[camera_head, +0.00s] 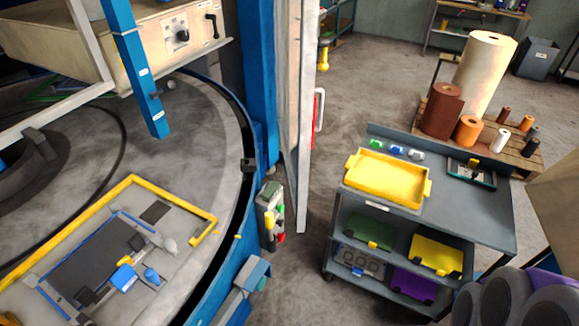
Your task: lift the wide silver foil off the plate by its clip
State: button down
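A grey plate (187,238) lies on the round bed at the lower left, with a yellow L-shaped rail along its far side. On it is a dark grey rectangular panel (88,262) with blue edging. A blue block (124,277) and a small blue knob (152,276) sit at the panel's right side; I cannot tell whether either is a clip. I cannot make out a wide silver foil for certain. My gripper's fingers do not show. Rounded grey and purple shapes fill the bottom right corner, and I cannot tell what they are.
A grey cart (480,222) stands at the right with a yellow tray (388,180), a small teal-framed plate (472,172) and coloured bins below. Rolls stand on a pallet (513,152) behind it. A blue post (256,80) and white door edge (306,150) separate bed and cart. Open floor lies behind.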

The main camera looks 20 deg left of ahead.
aim_at(90, 265)
jog(key=u, duration=2.6)
